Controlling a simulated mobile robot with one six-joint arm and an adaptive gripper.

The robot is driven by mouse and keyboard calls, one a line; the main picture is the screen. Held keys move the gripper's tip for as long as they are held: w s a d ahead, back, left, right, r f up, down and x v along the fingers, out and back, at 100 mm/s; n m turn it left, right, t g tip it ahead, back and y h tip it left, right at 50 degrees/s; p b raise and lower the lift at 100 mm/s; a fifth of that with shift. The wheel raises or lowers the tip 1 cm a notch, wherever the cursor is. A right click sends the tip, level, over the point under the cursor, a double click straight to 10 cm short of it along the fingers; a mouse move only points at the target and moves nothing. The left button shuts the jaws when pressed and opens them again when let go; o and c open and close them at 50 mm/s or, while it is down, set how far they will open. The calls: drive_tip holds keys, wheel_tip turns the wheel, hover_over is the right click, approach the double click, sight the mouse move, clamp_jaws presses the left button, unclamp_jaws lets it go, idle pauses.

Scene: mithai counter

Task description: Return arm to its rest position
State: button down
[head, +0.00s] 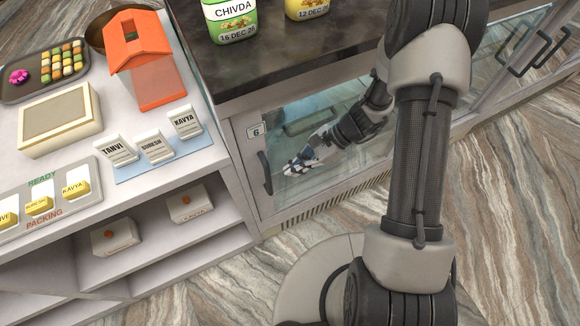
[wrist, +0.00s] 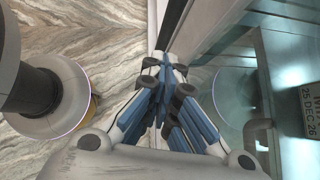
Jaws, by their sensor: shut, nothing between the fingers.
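My gripper (head: 303,163) is low in front of the glass cabinet door (head: 330,185) marked 6, below the dark counter. In the wrist view its blue-padded fingers (wrist: 165,68) are drawn together with nothing held. The glass lies on the right of the wrist view, with a faint mirrored shape of the gripper in it. My arm bends down from the upper right of the head view. Whether the fingers touch the door cannot be told.
A dark vertical handle (head: 264,172) sits at the door's left edge. Jars (head: 230,20) stand on the dark counter (head: 285,55). At left, a white counter holds a sweets tray (head: 12,92), an orange-roofed box (head: 135,42) and name cards (head: 152,145). The marbled floor (head: 215,285) is clear.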

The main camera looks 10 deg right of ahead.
drive_tip(key=p+v, duration=0.3)
drive_tip(key=v, duration=0.7)
drive_tip(key=shift+d, duration=0.2)
drive_tip(key=shift+w, duration=0.1)
